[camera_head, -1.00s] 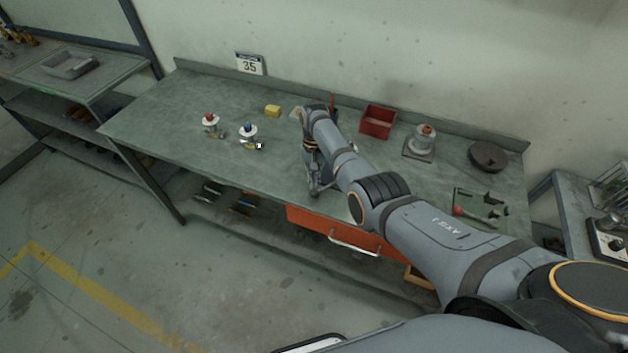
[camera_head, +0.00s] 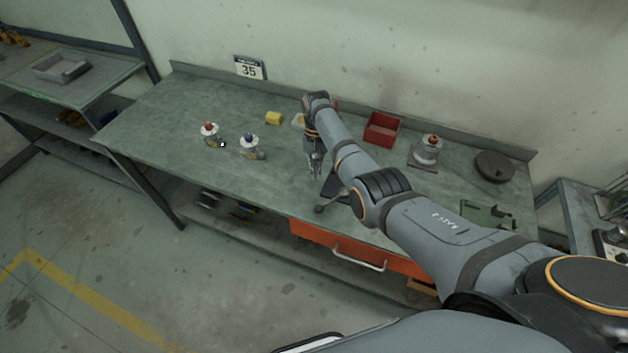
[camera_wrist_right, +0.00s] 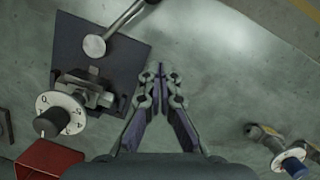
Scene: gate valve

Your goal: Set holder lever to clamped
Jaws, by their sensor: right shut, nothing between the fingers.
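The holder is a dark plate (camera_wrist_right: 95,65) with a metal lever (camera_wrist_right: 122,18); in the wrist view it lies to the left of my right gripper. The lever runs from a round pivot on the plate toward the upper right. In the head view, the lever's ball end (camera_head: 320,209) points to the bench's front left, and my arm hides part of the plate (camera_head: 332,187). A part with a white dial and black knob (camera_wrist_right: 52,122) sits at the plate. My right gripper (camera_wrist_right: 160,75) is shut and empty, beside the plate and apart from the lever. My left gripper is not in view.
A red bin (camera_head: 381,128) stands behind the holder. Red-topped (camera_head: 209,130) and blue-topped (camera_head: 249,142) valves and a yellow block (camera_head: 273,118) are on the left. An orange-topped part (camera_head: 428,150), a dark disc (camera_head: 494,166) and a green fixture (camera_head: 487,213) are on the right.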

